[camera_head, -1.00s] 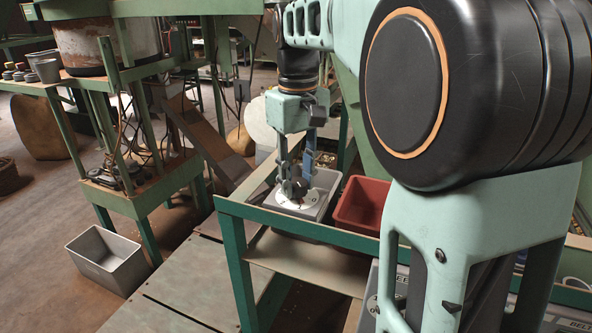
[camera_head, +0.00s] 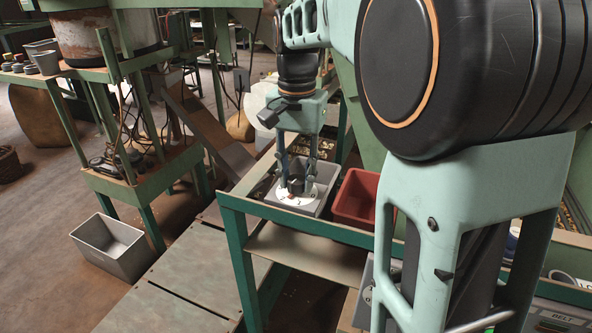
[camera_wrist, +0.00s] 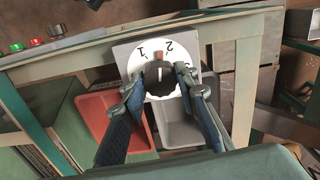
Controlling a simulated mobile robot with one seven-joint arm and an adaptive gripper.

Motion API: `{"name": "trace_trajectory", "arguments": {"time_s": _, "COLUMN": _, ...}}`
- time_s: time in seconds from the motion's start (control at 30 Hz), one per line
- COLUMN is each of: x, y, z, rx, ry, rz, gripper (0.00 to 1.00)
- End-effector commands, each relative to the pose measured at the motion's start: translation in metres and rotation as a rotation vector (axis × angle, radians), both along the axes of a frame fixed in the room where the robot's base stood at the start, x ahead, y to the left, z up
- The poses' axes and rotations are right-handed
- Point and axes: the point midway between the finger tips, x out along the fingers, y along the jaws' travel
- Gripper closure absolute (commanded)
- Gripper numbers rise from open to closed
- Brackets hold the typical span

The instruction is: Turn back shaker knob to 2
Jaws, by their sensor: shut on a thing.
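The shaker knob is black with a white line and a red mark. It sits on a white dial plate (camera_wrist: 137,62) on a grey box. In the wrist view the knob (camera_wrist: 160,82) is between the two fingers of my gripper (camera_wrist: 160,80), which is shut on it. The numbers 1 and 2 show at the dial's top. The white line and red mark point up between them, nearer the 2 than the other numbers I can read. In the head view my gripper (camera_head: 296,182) reaches down onto the dial (camera_head: 285,194); the fingers partly hide the knob.
A red bin (camera_head: 355,196) stands just right of the dial box, inside a green frame (camera_head: 236,260). A grey bin (camera_head: 108,247) stands on the floor at the left. Coloured buttons (camera_wrist: 35,41) show at the wrist view's upper left.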

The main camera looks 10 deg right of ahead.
Motion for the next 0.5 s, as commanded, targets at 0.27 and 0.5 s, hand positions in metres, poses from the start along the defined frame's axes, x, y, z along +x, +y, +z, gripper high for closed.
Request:
{"name": "trace_trajectory", "arguments": {"time_s": 0.27, "x": 0.0001, "y": 0.0003, "z": 0.0008, "rx": 0.001, "ry": 0.001, "rz": -0.196, "gripper": 0.96}}
{"name": "trace_trajectory", "arguments": {"time_s": 0.5, "x": 0.0002, "y": 0.0003, "z": 0.0003, "rx": 0.0, "ry": 0.0, "rz": -0.293, "gripper": 0.96}}
